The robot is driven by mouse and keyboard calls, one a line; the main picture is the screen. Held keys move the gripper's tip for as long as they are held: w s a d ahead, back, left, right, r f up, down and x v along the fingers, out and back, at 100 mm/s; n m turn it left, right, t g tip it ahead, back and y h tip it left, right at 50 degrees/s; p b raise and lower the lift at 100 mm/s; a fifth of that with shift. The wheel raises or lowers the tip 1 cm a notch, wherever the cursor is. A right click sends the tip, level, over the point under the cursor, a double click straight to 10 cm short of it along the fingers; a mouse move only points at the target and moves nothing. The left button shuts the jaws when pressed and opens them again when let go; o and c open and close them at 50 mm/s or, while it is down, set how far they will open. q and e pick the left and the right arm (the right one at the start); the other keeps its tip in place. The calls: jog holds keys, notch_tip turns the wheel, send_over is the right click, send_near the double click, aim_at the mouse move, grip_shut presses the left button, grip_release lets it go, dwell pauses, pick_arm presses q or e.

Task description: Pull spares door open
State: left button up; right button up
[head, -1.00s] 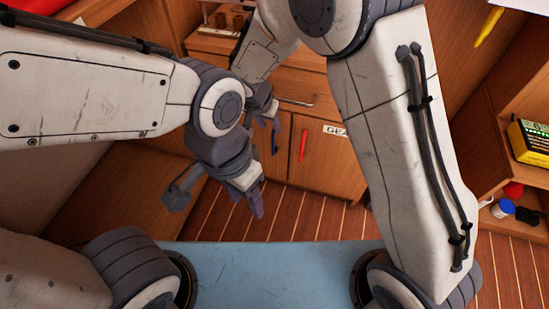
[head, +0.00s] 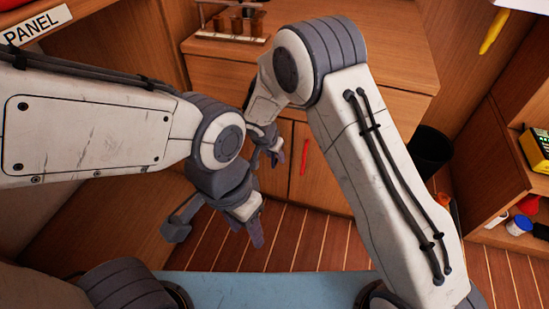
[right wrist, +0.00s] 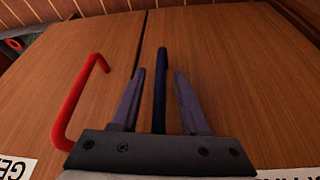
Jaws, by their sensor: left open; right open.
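The cabinet has two wooden doors side by side. In the right wrist view, the door on the right (right wrist: 235,60) has a dark blue bar handle (right wrist: 160,90). The other door (right wrist: 50,60) has a red bar handle (right wrist: 75,108). My right gripper (right wrist: 160,75) is open, with one finger on each side of the blue handle; I cannot tell whether they touch it. In the head view, my right gripper (head: 272,150) is at the cabinet front, partly hidden by my arms. My left gripper (head: 252,228) is open and empty, lower and nearer. Both doors look closed.
A wooden counter with a drawer is above the doors, with a small rack (head: 232,25) on top. A black bin (head: 430,150) stands right of the cabinet. Shelves with a yellow device (head: 537,150) are at the far right. The plank floor (head: 300,240) before the doors is clear.

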jog(key=shift+f, duration=0.1)
grip_shut()
dwell(1.4)
